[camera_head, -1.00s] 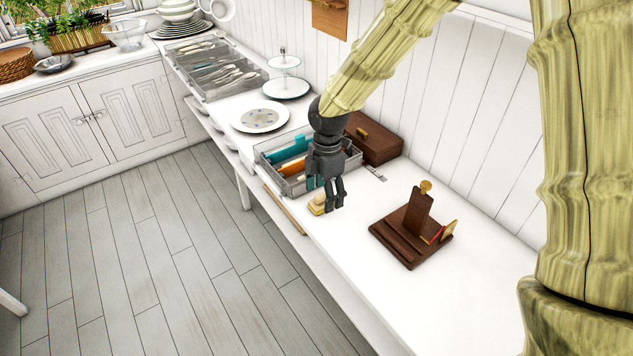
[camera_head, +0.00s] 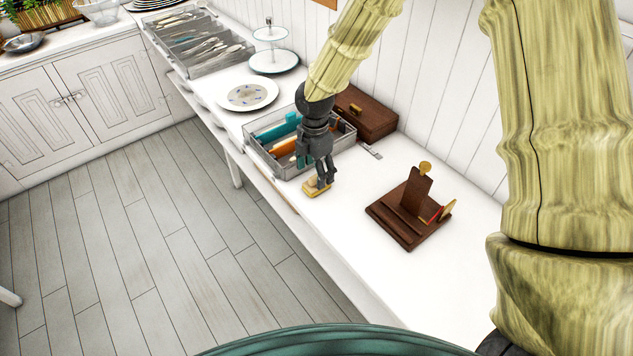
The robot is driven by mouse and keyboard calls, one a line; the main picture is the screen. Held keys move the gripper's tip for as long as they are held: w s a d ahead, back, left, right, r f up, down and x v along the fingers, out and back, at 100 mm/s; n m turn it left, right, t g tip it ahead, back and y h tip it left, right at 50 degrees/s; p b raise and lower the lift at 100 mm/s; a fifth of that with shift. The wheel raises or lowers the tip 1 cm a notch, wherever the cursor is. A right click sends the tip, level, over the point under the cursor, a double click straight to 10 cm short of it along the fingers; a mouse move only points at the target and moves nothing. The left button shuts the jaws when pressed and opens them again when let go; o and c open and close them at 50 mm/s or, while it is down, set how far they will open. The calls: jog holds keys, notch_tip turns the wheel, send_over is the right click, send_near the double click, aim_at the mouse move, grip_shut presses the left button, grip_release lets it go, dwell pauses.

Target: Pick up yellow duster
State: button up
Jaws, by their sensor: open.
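The yellow duster (camera_head: 314,190) is a small pale yellow block lying on the white counter, just in front of the grey tray. My gripper (camera_head: 325,184) points down at the duster's right side, with its dark fingers overlapping part of it in the picture. The fingers are open. I cannot tell whether they touch the duster or stand around it.
The grey divided tray (camera_head: 287,178) with teal and orange items stands close behind my gripper. A brown box (camera_head: 366,115) sits against the wall. A dark wooden stand (camera_head: 408,224) is to the right. The counter (camera_head: 345,215) is clear between duster and stand.

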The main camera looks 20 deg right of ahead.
aim_at(315, 176)
jog(key=shift+s+f, duration=0.3)
jog(key=shift+s, duration=0.1)
notch_tip(315, 176, down, 3)
jog(key=shift+w+a+f+p, duration=0.1)
jog(key=shift+w+a+p, duration=0.05)
jog(key=shift+p, duration=0.25)
jog(key=shift+f, duration=0.2)
jog(key=shift+s, duration=0.2)
jog(key=shift+w, duration=0.1)
jog(key=c, duration=1.2)
jog(key=shift+r, duration=0.1)
